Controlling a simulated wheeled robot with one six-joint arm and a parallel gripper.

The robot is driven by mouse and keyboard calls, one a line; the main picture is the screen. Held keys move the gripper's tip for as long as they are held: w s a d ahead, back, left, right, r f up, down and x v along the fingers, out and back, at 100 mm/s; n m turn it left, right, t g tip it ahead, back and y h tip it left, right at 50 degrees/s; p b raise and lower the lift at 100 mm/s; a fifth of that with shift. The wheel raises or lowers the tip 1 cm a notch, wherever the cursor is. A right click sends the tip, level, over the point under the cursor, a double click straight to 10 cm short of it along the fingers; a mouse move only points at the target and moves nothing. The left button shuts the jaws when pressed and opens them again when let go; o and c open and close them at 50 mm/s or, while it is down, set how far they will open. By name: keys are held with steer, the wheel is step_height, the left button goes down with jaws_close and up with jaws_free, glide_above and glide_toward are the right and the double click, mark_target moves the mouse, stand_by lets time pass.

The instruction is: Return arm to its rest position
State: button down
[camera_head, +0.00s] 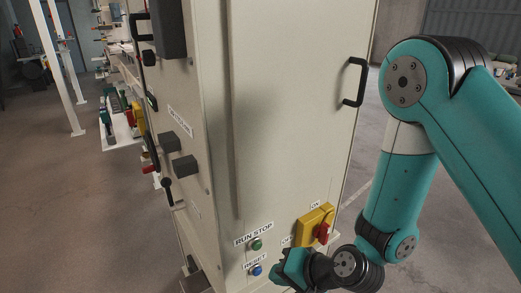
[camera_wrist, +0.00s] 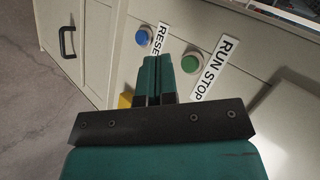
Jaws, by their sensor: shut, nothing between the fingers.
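My teal arm comes in from the right in the head view and bends down to the front of a tall cream cabinet (camera_head: 285,120). My gripper (camera_head: 280,282) is low by the panel, at the bottom edge of the head view. In the wrist view my gripper (camera_wrist: 155,62) shows its two teal fingers together, with nothing between them. The fingertips point between the blue RESET button (camera_wrist: 143,36) and the green RUN STOP button (camera_wrist: 191,62). I cannot tell whether they touch the panel. In the head view the green button (camera_head: 256,244) and blue button (camera_head: 256,269) are both visible.
A yellow switch with a red knob (camera_head: 321,232) sits just above my wrist. A black door handle (camera_head: 356,82) is on the cabinet's right side. Grey boxes and levers stick out of the cabinet's left face. Open floor (camera_head: 90,200) lies to the left.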

steer(key=s+d+r+n+g+h, duration=0.15)
steer(key=s+r+n, duration=0.25)
steer(key=r, duration=0.5)
steer(key=s+d+r+n+g, duration=0.3)
steer(key=r+n, duration=0.2)
steer(key=r, duration=0.5)
steer(key=s+d+r+n+h, duration=0.1)
steer(key=s+d+r+h, duration=0.1)
steer(key=s+d+r, duration=0.2)
steer(key=s+d, duration=0.2)
steer(key=s, duration=0.1)
steer(key=shift+d+r+n+h, duration=0.3)
steer(key=shift+n+h, duration=0.05)
steer(key=shift+n, duration=0.05)
